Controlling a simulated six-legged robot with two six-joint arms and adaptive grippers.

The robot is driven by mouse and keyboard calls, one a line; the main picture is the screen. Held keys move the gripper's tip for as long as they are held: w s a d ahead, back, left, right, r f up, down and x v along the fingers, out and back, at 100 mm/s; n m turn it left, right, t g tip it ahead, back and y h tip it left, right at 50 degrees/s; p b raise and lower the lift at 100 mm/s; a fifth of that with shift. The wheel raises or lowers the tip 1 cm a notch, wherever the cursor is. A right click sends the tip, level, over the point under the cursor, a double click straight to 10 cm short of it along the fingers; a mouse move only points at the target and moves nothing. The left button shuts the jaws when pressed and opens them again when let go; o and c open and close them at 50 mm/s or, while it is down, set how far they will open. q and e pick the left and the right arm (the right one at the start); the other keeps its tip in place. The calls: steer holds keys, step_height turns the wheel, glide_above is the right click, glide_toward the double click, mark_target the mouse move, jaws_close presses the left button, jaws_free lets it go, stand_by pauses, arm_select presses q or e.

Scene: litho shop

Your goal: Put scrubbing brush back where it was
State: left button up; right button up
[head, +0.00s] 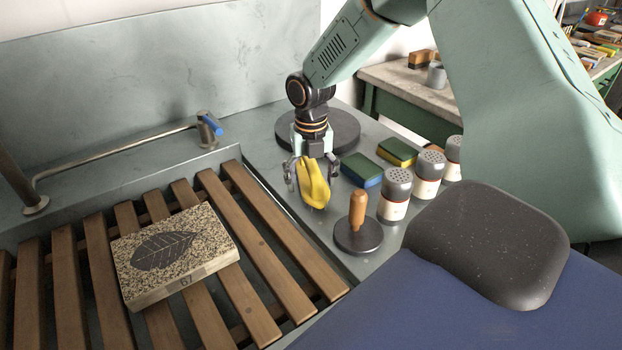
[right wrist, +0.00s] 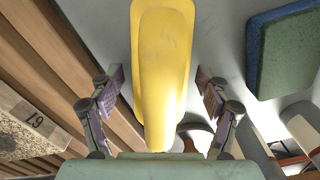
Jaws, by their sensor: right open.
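The scrubbing brush appears to be the long yellow piece (head: 314,183) on the grey metal ledge, right of the slatted rack; no bristles show. It also fills the middle of the right wrist view (right wrist: 162,60). My right gripper (head: 306,178) points down over it, one finger on each side. In the right wrist view both fingers (right wrist: 158,100) are spread, with a gap between each and the yellow piece. Its underside is hidden, so I cannot tell how it meets the ledge. My left gripper is not in view.
A stone block with a leaf print (head: 172,250) lies on the wooden slats (head: 255,235). Around the gripper stand a round dark disc (head: 345,130), sponges (head: 361,169), a wooden-handled tool (head: 358,222) and shaker cans (head: 395,193). A dark grey rounded pad (head: 488,242) is at front right.

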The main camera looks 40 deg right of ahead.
step_height(320, 180, up, 11)
steer(key=shift+f+p, duration=0.2)
steer(key=shift+p, duration=0.95)
steer(key=shift+r, duration=0.8)
steer(key=shift+w, duration=0.1)
